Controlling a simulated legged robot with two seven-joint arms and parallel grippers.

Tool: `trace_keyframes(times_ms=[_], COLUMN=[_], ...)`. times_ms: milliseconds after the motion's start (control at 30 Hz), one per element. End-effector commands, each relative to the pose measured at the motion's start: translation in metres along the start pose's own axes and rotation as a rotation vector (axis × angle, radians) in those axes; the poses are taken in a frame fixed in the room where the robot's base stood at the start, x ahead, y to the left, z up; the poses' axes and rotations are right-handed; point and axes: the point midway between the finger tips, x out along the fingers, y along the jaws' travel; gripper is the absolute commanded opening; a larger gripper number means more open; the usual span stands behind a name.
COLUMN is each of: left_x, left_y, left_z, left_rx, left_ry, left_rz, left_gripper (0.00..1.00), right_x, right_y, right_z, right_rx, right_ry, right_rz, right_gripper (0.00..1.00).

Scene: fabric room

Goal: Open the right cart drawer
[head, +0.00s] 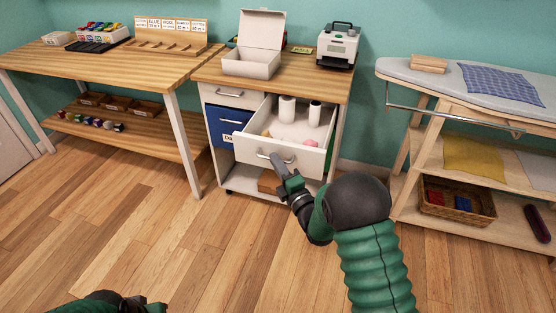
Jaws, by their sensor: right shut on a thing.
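The right cart drawer (249,157) is white and stands pulled well out of the cart (335,150).
An open white box (252,63) and a white machine (337,47) stand on the cart top. A blue bin (228,120) is left of the drawer. A wooden table (120,67) stands left, an ironing board (400,72) right. The floor in front is clear.

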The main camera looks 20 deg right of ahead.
Motion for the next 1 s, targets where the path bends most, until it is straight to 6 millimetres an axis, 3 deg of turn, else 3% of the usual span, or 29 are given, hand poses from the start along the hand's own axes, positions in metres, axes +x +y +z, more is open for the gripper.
trace_keyframes(times_ms=[533, 567, 700, 1000], left_x=[0.0007, 0.0007, 0.0006, 0.0], left_y=[0.0, 0.0, 0.0, 0.0], left_z=[0.0001, 0.0001, 0.0001, 0.0], left_rx=[0.0, 0.0, 0.0, 0.0], left_ry=[0.0, 0.0, 0.0, 0.0], left_rz=[0.0, 0.0, 0.0, 0.0], left_gripper=[0.36, 0.36, 0.36, 0.36], right_x=[-0.0038, -0.0038, -0.0036, -0.0039], right_y=[-0.0039, -0.0039, -0.0026, 0.0003], right_z=[-0.0032, -0.0032, -0.0031, -0.0027], right_rx=[0.001, 0.001, 0.001, 0.0], right_ry=[0.001, 0.001, 0.001, 0.0], right_rz=[-0.011, -0.011, -0.008, -0.002], right_gripper=[0.0, 0.12, 0.3, 0.31])
